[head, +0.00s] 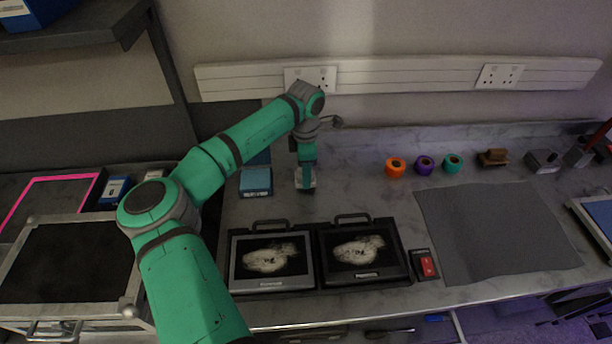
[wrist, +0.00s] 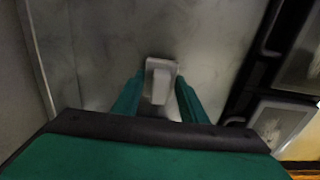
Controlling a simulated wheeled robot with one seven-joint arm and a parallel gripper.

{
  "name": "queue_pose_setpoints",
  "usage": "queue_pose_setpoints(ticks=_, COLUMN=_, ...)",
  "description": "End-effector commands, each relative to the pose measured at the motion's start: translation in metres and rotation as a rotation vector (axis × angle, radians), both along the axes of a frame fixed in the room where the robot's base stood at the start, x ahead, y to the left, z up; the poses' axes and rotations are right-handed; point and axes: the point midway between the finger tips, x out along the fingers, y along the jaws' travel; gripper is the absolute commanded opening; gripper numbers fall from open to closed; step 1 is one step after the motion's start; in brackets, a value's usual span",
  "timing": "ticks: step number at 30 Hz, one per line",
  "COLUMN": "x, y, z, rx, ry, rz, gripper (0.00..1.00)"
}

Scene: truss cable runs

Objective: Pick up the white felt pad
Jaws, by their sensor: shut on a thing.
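The white felt pad (head: 312,180) is at my gripper's tip, over the back part of the grey marble counter, right of a blue box. In the wrist view the pad (wrist: 160,70) looks like a small white block with a wider pale plate. My gripper (head: 305,182) points down and is shut on it. In the wrist view the gripper's teal fingers (wrist: 158,92) stand on either side of the pad. The fingers partly hide the pad in the head view. I cannot tell whether the pad touches the counter.
The blue box (head: 256,182) stands close left of my gripper. Two framed panels with handles, left (head: 236,262) and right (head: 402,268), lie in front. A red-switch box (head: 426,265) and grey mat (head: 495,230) lie right. Orange (head: 396,168), purple (head: 424,166) and teal (head: 453,164) rolls stand behind.

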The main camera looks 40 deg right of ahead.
Motion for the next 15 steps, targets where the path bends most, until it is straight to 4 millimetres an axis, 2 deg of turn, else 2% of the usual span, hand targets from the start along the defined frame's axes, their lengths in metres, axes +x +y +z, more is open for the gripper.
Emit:
queue_pose_setpoints(ticks=3, x=-0.001, y=-0.001, z=0.018, rx=-0.003, ry=0.002, rz=0.0, gripper=0.15)
queue_pose_setpoints(ticks=5, x=-0.01, y=0.005, z=0.029, rx=-0.004, ry=0.001, rz=-0.003, gripper=0.15)
queue_pose_setpoints(ticks=12, x=-0.047, y=0.025, z=0.079, rx=-0.004, ry=0.0, rz=-0.004, gripper=0.15)
queue_pose_setpoints(ticks=15, x=-0.069, y=0.036, z=0.087, rx=-0.004, ry=0.001, rz=-0.004, gripper=0.15)
